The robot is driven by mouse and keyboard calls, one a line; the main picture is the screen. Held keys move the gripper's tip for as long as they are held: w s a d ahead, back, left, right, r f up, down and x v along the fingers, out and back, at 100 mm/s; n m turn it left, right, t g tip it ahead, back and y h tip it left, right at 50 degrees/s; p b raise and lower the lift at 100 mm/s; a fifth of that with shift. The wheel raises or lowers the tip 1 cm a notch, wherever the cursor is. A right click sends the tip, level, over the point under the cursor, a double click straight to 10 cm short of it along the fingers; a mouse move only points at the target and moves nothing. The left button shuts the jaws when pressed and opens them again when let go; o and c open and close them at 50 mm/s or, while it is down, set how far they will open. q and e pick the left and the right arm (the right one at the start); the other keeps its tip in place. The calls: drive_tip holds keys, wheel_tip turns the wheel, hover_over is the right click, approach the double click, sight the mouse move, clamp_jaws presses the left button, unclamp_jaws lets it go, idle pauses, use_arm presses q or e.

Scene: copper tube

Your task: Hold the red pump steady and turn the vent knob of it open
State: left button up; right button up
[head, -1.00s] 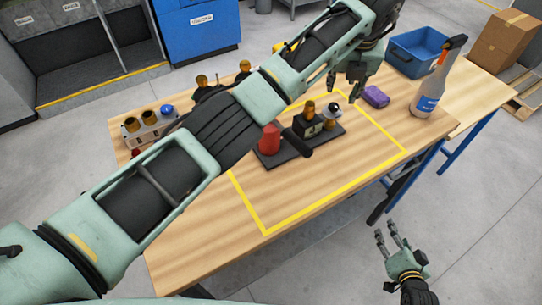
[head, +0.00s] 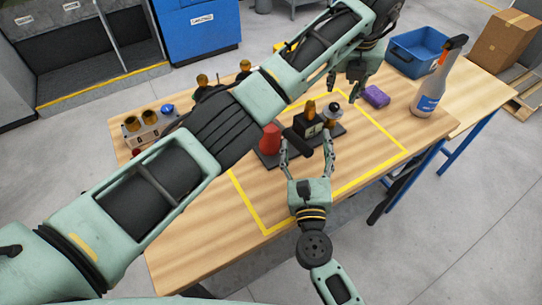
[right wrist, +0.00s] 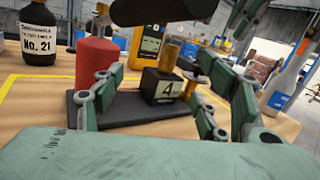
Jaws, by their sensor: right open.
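A red body (head: 269,139), apparently the red pump, stands at the left of a black base plate (head: 267,160). It also shows in the right wrist view (right wrist: 97,60). A black block marked 4 (right wrist: 160,87), with a brass-coloured top, stands beside it. A black cylinder (head: 298,139) points toward me; I cannot tell which part is the vent knob. My right gripper (head: 306,146) is open and empty at the plate's near side. My left gripper (head: 342,91) is open above and behind the plate's right end.
A purple sponge (head: 376,97) and a spray bottle (head: 430,88) stand to the right, with a blue bin (head: 416,54) behind. A holder with brass-coloured parts (head: 145,133) is at the left.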

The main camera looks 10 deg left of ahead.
sight(270, 143)
drive_tip(key=shift+m+g+y, duration=0.6)
drive_tip(key=shift+g, duration=0.1)
drive_tip(key=a, duration=0.2)
drive_tip(key=s+a+f, duration=0.1)
drive_tip(key=a, duration=0.2)
drive_tip(key=a+f, duration=0.1)
drive_tip(key=a, duration=0.2)
drive_tip(key=shift+s+f, duration=0.15)
drive_tip(key=shift+s, duration=0.1)
drive_tip(key=w, duration=0.3)
drive_tip(key=w+a, duration=0.1)
drive_tip(key=w, duration=0.3)
drive_tip(key=shift+w+a+f, duration=0.1)
drive_tip(key=shift+w+a, duration=0.1)
clamp_jaws()
